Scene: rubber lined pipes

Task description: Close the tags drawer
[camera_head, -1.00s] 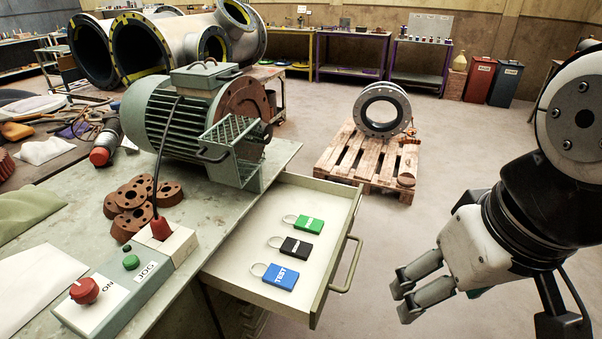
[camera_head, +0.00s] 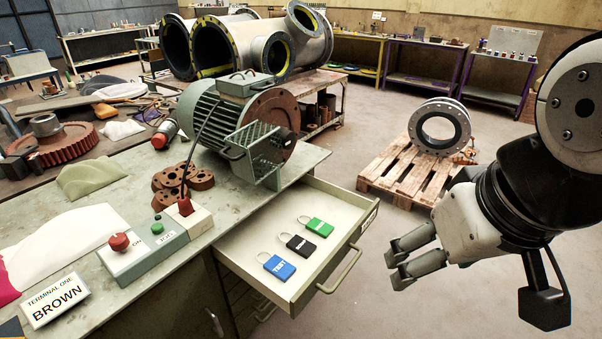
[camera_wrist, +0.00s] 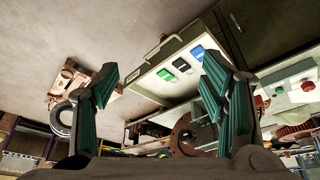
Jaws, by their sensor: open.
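The tags drawer (camera_head: 330,212) is pulled out from the workbench, in the middle of the head view.
A green motor (camera_head: 235,120) and a switch box (camera_head: 155,245) stand on the bench (camera_head: 120,210) above the drawer. A pallet (camera_head: 400,180) with a flanged ring (camera_head: 440,127) sits on the floor behind. The floor right of the drawer is clear.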

